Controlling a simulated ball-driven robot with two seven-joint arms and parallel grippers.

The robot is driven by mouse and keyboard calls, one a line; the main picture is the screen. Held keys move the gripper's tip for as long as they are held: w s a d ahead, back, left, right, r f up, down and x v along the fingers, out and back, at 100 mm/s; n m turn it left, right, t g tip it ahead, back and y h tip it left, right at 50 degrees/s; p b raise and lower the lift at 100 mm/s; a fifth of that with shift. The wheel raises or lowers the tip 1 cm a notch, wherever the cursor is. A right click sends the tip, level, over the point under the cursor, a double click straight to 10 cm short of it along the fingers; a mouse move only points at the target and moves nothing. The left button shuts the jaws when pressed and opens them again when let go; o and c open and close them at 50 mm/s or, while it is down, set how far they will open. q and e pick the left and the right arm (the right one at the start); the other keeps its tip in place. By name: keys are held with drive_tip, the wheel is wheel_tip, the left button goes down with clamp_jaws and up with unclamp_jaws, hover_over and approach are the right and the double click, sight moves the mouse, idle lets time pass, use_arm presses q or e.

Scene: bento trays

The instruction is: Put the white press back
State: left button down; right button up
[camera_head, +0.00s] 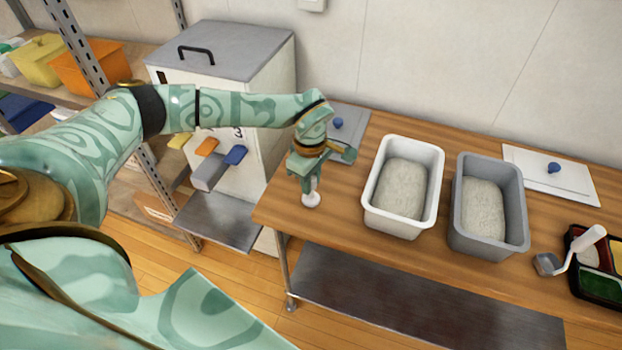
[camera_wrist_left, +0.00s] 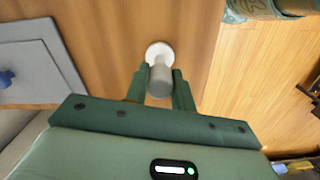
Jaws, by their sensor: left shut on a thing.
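The white press (camera_head: 311,200) is at the left end of the wooden table, near its front edge. Its round white foot (camera_wrist_left: 159,51) and short grey-white handle (camera_wrist_left: 160,80) show in the left wrist view. My left gripper (camera_head: 306,184) points down and is shut on the press, with its green fingers (camera_wrist_left: 158,92) on either side of the handle. The press looks upright. I cannot tell whether its foot touches the table. My right gripper is not in view.
A white tub (camera_head: 372,210) and a grey tub (camera_head: 459,225) of rice stand right of the press. Lids with blue knobs (camera_head: 338,124) (camera_head: 553,168) lie behind. A white-handled scoop (camera_head: 582,243) and a bento tray (camera_head: 574,285) are far right. A dispenser cabinet (camera_head: 268,90) stands left.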

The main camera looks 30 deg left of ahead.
use_arm(q)
drive_tip(key=c, duration=1.2)
unclamp_jaws()
drive_tip(key=shift+f, duration=0.1)
drive_tip(key=shift+o, duration=0.2)
wheel_tip(320, 180, up, 12)
drive_tip(key=p, duration=0.2)
drive_tip(key=shift+a, duration=0.1)
